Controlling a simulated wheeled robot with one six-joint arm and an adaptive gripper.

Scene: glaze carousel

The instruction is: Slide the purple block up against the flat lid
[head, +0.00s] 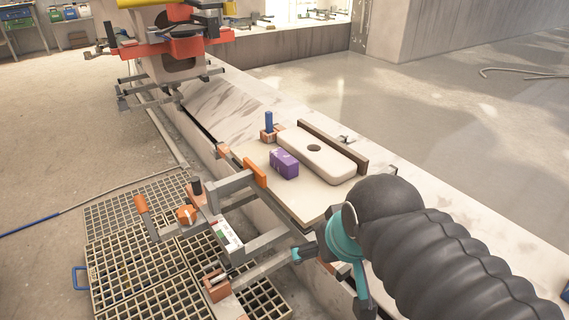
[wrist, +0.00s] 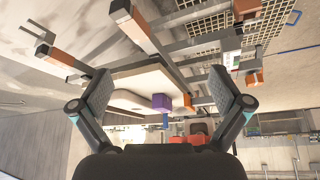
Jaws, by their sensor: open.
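The purple block (head: 284,163) sits on a pale board (head: 306,204), just left of the flat lid (head: 330,163). The lid is a long cream slab with rounded ends and a dark round hole. From the head view I cannot tell whether a thin gap separates block and lid. In the wrist view the purple block (wrist: 161,102) lies beyond and between my fingers, with the pale lid (wrist: 128,102) to its left. My gripper (wrist: 160,80) is open and empty, apart from the block. In the head view my dark arm covers the right front.
A brown bar (head: 335,147) stands along the lid's far side. A blue peg on an orange-brown block (head: 269,128) stands behind the purple block. An orange clamp pad (head: 255,173) is at the board's left edge. Metal clamp bars and grating (head: 140,262) lie left.

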